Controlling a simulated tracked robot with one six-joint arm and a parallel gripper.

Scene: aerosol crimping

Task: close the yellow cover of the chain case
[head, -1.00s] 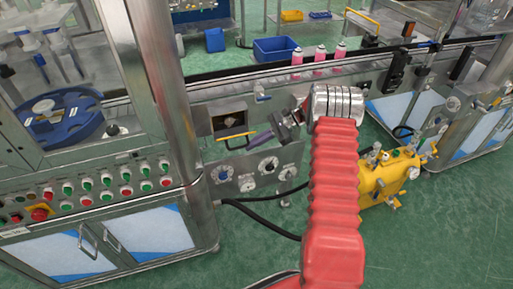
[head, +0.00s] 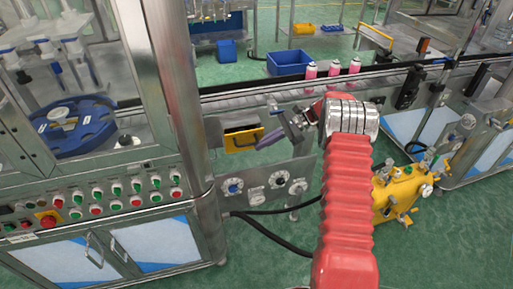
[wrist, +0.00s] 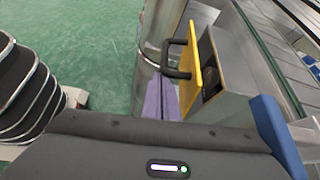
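The chain case is set in the front panel of the line, and its yellow cover (head: 243,139) shows in the head view. In the wrist view the yellow cover (wrist: 196,62) stands partly open, with a gap to the case (wrist: 222,85) and its dark inside visible. A black handle (wrist: 178,60) is on the cover's outer face. My gripper (head: 266,140) is just right of the cover in the head view. Its purple fingers (wrist: 163,97) look shut together with nothing between them, close to the cover's outer side. Whether they touch it is hard to tell.
Several dials (head: 256,194) sit on the panel below the case. The conveyor (head: 235,101) with pink cans (head: 332,69) runs above and behind it. A steel post (head: 182,100) stands close left. A yellow machine (head: 400,190) is on the floor at right.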

